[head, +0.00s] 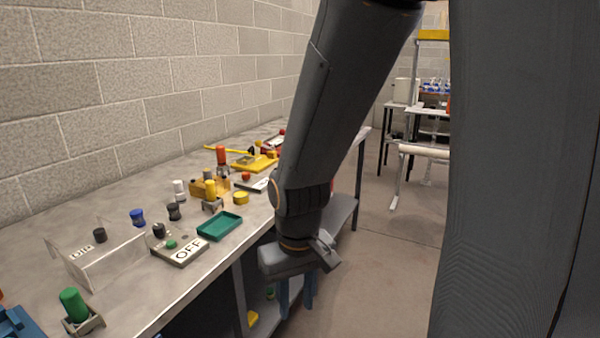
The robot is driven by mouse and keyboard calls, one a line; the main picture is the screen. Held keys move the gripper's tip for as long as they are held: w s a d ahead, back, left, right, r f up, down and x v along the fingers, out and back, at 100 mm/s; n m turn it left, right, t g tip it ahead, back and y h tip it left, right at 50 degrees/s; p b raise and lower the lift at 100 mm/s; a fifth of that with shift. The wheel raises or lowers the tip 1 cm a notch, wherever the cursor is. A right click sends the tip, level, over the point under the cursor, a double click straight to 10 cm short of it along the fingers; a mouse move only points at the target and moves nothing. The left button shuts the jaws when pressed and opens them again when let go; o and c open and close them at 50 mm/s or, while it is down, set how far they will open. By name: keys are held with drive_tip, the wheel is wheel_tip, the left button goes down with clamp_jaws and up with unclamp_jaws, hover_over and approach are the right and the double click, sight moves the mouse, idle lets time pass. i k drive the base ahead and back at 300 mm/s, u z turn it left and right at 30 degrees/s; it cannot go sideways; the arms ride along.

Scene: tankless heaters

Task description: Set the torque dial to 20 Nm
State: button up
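I cannot pick out a torque dial or a 20 Nm mark for certain. A grey control box (181,247) on the bench has a black knob (158,230), a green button (171,244) and a plate reading OFF. Another black knob (99,235) stands beside a small marked plate, behind a clear guard; its marks are too small to read. My gripper (297,301) hangs off the bench's front edge, to the right of the control box and apart from it.
The bench (150,312) runs along a block wall. A clear guard (110,262), a green tray (219,226), a green knob (73,304) and several coloured parts stand on it. My arm hides part of the bench's far end. Open floor (385,255) lies at right.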

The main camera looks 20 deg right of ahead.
sight(246, 175)
drive_tip(key=z, duration=0.7)
drive_tip(key=k, duration=1)
drive_tip(key=z, duration=0.95)
drive_tip(key=i, duration=1.1)
drive_tip(key=u, duration=0.25)
drive_tip(key=i, duration=0.9)
drive_tip(key=u, duration=1.45)
drive_tip(key=i, duration=0.65)
drive_tip(key=u, duration=0.6)
